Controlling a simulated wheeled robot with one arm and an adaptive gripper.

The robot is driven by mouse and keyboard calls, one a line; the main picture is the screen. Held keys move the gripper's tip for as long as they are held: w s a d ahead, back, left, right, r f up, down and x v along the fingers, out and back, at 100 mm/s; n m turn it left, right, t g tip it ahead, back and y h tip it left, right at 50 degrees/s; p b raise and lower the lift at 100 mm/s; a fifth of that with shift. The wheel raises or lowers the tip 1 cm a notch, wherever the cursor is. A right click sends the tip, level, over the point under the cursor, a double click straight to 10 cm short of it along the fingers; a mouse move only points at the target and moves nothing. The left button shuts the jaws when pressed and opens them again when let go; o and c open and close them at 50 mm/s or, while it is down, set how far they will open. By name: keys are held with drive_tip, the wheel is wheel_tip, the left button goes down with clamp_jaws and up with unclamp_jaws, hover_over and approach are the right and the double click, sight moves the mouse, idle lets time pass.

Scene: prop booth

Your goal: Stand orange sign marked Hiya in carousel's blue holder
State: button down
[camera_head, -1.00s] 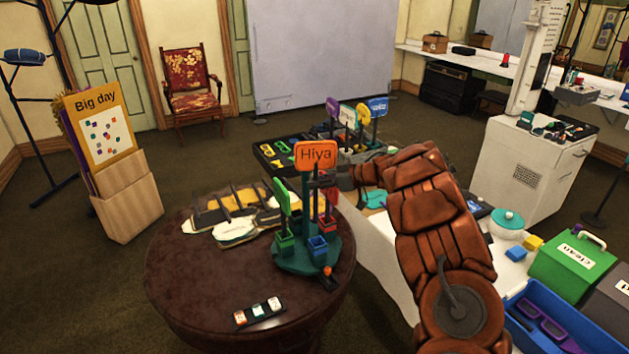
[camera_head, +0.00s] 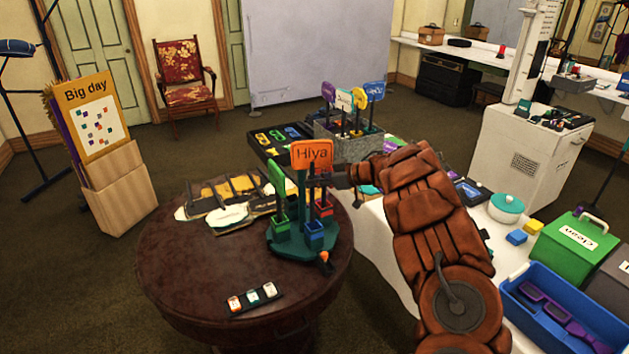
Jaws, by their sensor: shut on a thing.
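The orange sign marked Hiya (camera_head: 312,154) is upright, its face toward me, above the green carousel (camera_head: 290,246) on the round table. My gripper (camera_head: 325,179) is shut on the sign's dark stick, just below the board. The stick runs down toward the carousel's blue holder (camera_head: 314,233), which faces me at the front right. I cannot tell whether the stick's lower end is inside the holder or just above or in front of it. A green sign (camera_head: 277,178) stands in the green holder (camera_head: 282,230) at left. A red holder (camera_head: 324,208) is behind, partly hidden.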

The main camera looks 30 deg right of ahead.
wheel_tip(320, 180, down, 8)
drive_tip(key=b, duration=0.2)
idle(0.8)
drive_tip(key=c, duration=1.1)
unclamp_jaws()
drive_tip(key=shift+d, duration=0.1)
drive_tip(key=v, duration=1.2)
